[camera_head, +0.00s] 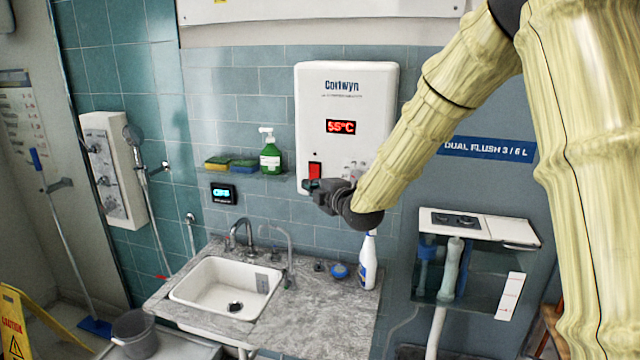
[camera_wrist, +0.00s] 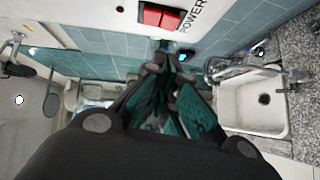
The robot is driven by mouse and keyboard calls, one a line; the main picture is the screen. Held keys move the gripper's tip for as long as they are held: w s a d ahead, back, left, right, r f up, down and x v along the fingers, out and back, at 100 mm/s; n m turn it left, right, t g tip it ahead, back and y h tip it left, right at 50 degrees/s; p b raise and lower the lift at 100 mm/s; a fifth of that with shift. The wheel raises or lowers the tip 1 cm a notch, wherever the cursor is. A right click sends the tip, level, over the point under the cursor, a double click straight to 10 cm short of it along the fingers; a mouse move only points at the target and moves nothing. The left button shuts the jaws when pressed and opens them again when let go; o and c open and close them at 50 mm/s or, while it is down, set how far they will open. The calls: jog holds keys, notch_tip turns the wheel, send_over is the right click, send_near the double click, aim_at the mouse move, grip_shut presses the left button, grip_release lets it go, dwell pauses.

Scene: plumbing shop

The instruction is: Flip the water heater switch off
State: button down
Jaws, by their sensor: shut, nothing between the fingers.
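The water heater (camera_head: 346,95) is a white wall box with a lit red display (camera_head: 341,127) reading 55°C. Its red rocker switch (camera_head: 315,171) sits low on the front at the left. In the wrist view the red switch (camera_wrist: 159,17) shows at the top, beside the word POWER. My gripper (camera_head: 308,184) is just below the switch in the head view, pointing left. In the wrist view my gripper (camera_wrist: 165,52) has its fingers together and empty, with the tips close to the switch. I cannot tell whether they touch the heater.
Below are a stone counter (camera_head: 325,325), a white sink (camera_head: 228,287), a faucet (camera_head: 240,235) and a spray bottle (camera_head: 368,262). A shelf (camera_head: 245,174) at the left holds a green soap bottle (camera_head: 270,155) and sponges. A toilet display (camera_head: 480,225) stands right.

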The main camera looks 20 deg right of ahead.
aim_at(314, 172)
jog(key=w+p, duration=0.1)
jog(key=w+d+p, duration=0.1)
jog(key=w, duration=0.1)
jog(key=w+f+p, duration=0.1)
jog(key=w, duration=0.1)
jog(key=shift+w+d, duration=0.25)
jog(key=shift+d, duration=0.1)
jog(key=shift+f, duration=0.1)
jog(key=shift+w+d+b, duration=0.15)
jog(key=shift+b, duration=0.7)
